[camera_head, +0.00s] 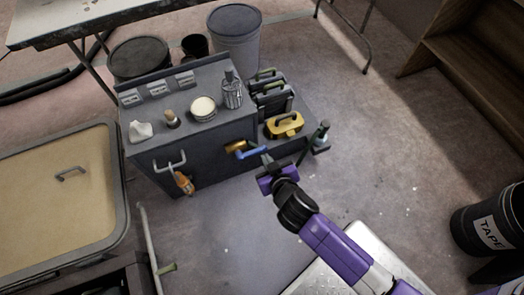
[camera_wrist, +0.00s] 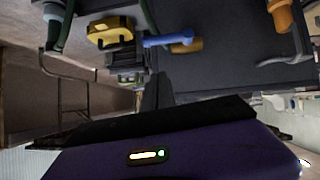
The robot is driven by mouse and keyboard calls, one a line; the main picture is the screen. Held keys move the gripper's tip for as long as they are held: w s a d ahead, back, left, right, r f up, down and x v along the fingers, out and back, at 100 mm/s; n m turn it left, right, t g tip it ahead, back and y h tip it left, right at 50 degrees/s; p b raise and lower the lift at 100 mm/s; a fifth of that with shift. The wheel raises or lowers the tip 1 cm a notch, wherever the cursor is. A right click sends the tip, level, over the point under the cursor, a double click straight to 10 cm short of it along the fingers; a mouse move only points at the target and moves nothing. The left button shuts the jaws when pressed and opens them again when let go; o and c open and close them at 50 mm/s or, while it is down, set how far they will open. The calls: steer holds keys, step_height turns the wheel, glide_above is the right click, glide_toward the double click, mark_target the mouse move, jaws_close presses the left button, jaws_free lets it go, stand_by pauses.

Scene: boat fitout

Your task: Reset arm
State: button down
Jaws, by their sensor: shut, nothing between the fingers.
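My gripper (camera_head: 268,163) is at the end of my purple arm, shut and empty, in front of the right end of the dark grey cabinet (camera_head: 165,165). A blue-handled item with a brass-coloured end (camera_head: 248,152) sticks out from the cabinet's front, just left of my gripper. I cannot tell whether they touch. In the upside-down wrist view, my gripper's dark fingers (camera_wrist: 157,92) point toward the cabinet (camera_wrist: 235,75); the blue item (camera_wrist: 165,40) shows beyond them.
A yellow case (camera_head: 285,125) and a green bottle (camera_head: 321,134) stand close beyond my gripper. An orange bottle (camera_head: 184,182) hangs at the cabinet's handle.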

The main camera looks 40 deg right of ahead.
steer(key=shift+v, duration=0.9)
steer(key=s+a+r+n+t+y, duration=0.35)
steer(key=a+r, duration=0.25)
steer(key=r, duration=0.5)
steer(key=s+r+p, duration=0.1)
steer(key=s+r, duration=0.6)
steer(key=s, duration=0.3)
steer(key=s+r, duration=0.6)
steer(key=s, duration=0.3)
step_height(320, 180, up, 20)
steer(key=p, duration=2)
steer(key=shift+d+t+y, duration=0.2)
steer(key=shift+t+y, duration=0.15)
